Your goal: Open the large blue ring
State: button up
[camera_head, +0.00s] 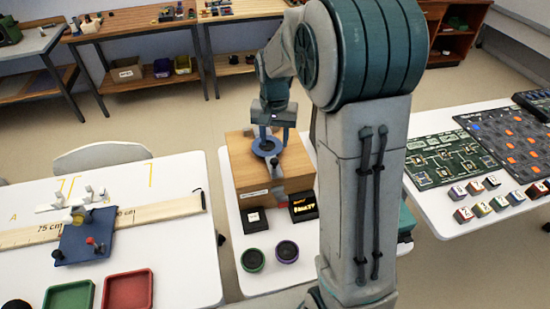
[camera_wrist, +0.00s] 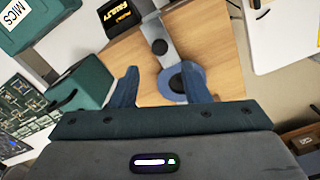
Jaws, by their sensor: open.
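The large blue ring (camera_head: 267,147) is at the top of a wooden box (camera_head: 245,165) on the middle table. A dark round part shows in its middle. In the wrist view, the blue ring (camera_wrist: 171,88) lies just beyond my gripper, partly behind the right finger. My gripper (camera_wrist: 158,72) is open, with its two blue fingers apart and nothing clearly held between them. In the head view, my gripper (camera_head: 273,125) is just above and behind the ring. I cannot tell whether a finger touches the ring.
A grey metal strip with a black knob (camera_wrist: 159,46) is near the ring. A black box with yellow lettering (camera_head: 303,206), a small black box (camera_head: 255,220) and two round pieces (camera_head: 253,260), (camera_head: 287,251) stand in front. A teal box (camera_wrist: 82,82) is beside the wooden box.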

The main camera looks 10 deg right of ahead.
aim_at(274, 160)
notch_tip(274, 160, down, 9)
jog(key=shift+f+p, duration=0.1)
jog(key=shift+p, duration=0.35)
grip_shut()
